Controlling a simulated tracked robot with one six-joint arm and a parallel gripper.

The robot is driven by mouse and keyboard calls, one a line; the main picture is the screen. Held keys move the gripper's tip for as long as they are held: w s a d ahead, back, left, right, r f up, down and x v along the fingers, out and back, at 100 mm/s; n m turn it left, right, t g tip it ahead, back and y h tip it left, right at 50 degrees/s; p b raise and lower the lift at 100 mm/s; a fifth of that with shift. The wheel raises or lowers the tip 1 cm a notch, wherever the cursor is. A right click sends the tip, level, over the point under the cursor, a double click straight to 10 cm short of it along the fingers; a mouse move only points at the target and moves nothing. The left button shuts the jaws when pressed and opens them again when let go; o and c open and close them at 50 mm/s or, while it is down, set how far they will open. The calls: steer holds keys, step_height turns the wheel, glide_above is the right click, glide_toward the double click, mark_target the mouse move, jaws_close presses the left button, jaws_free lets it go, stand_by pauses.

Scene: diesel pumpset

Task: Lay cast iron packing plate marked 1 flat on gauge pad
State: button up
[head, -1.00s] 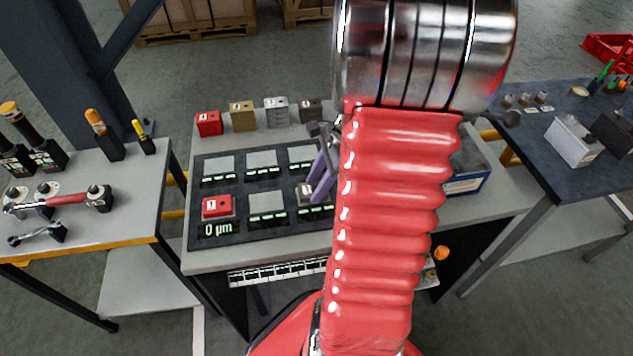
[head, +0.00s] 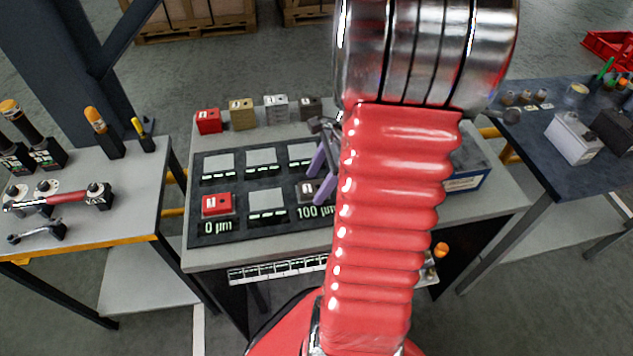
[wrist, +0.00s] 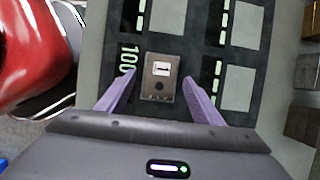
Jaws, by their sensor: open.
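A dark grey metal plate (wrist: 160,92), with a white label and a round hole, lies flat on a gauge pad in the wrist view. Its label is too small to read surely. It also shows in the head view (head: 304,188), partly behind a finger. The pad is mostly covered, and its display (wrist: 130,62) reads 100, shown as 100 µm in the head view. My gripper (wrist: 160,79) is open, with one purple finger on each side of the plate and gaps visible. In the head view my gripper (head: 319,190) is partly hidden by my arm.
A red plate (head: 216,204) lies on the 0 µm pad. Red (head: 209,122), brass (head: 242,115), silver (head: 276,111) and dark grey (head: 311,109) blocks stand along the back edge. Other visible pads, such as the front middle one (head: 266,202), are bare.

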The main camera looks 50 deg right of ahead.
steer(key=v, duration=1.3)
steer(key=shift+r, duration=0.15)
step_height(320, 180, up, 6)
steer(key=shift+f, duration=0.1)
stand_by(0.4)
stand_by(0.4)
